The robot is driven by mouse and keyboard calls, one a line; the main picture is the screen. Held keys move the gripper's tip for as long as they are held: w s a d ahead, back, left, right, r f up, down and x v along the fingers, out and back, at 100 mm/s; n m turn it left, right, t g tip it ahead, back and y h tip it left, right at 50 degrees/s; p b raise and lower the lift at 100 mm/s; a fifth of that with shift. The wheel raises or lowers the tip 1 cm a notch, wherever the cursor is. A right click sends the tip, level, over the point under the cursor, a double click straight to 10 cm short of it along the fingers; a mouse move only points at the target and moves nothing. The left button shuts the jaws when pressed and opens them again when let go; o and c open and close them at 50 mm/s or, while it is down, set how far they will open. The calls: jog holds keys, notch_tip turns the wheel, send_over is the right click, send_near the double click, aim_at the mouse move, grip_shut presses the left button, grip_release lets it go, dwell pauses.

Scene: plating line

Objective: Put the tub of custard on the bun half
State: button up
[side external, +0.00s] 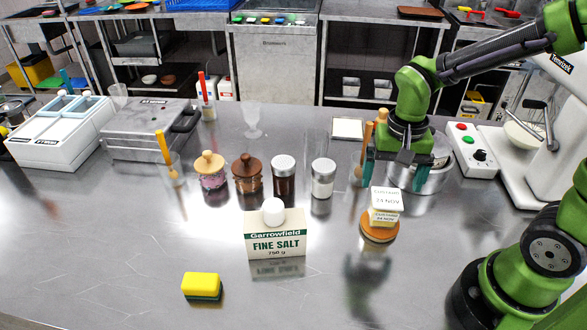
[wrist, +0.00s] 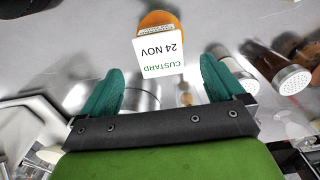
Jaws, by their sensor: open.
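The tub of custard (side external: 386,203) is a small pale tub with a white lid lettered CUSTARD 24 NOV. It sits on the orange-brown bun half (side external: 380,231) on the steel counter. In the wrist view the tub's lid (wrist: 160,55) shows beyond the fingertips, with the bun half (wrist: 161,20) partly hidden behind it. My gripper (side external: 399,165) is above and behind the tub in the side view, apart from it. In the wrist view my gripper (wrist: 161,85) has its green fingers wide apart with nothing between them.
A fine salt carton (side external: 275,236) stands left of the bun half. A yellow sponge (side external: 202,285) lies at the front left. Several jars and shakers (side external: 323,178) stand in a row behind the salt. A metal pot (side external: 425,176) is behind the tub. The front middle counter is clear.

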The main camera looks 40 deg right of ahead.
notch_tip(320, 180, up, 5)
notch_tip(320, 180, up, 7)
jog(key=n+t+y, duration=0.2)
jog(key=n+t, duration=0.3)
jog(key=t, duration=0.2)
send_over(388, 197)
jog(key=s, duration=0.4)
jog(key=shift+a, duration=0.3)
